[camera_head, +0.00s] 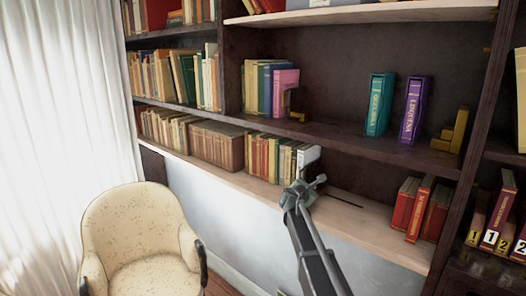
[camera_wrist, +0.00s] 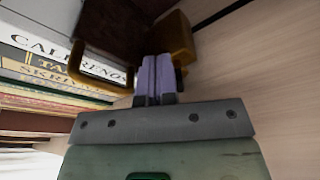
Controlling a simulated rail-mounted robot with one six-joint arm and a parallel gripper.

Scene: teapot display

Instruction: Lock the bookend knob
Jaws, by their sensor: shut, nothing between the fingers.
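A bookend with a brass-coloured frame (camera_wrist: 180,38) and dark parts shows at the top of the wrist view, beside the row of books. Its knob cannot be made out clearly; my fingers cover part of the bookend. My gripper (camera_wrist: 156,62) is shut and empty, with its pale purple fingertips at or very close to the brass part; I cannot tell whether they touch. In the head view my gripper (camera_head: 316,182) is at the lower shelf, by the right end of the book row, and the bookend there is hard to make out.
The book row (camera_head: 272,158) stands left of my gripper, ending in a white book (camera_head: 307,155). A dark slot (camera_head: 345,199) runs along the lower shelf (camera_head: 375,222). Red books (camera_head: 405,203) stand farther right. Two brass bookends (camera_head: 297,115) (camera_head: 452,132) are on the shelf above. A chair (camera_head: 145,240) stands left.

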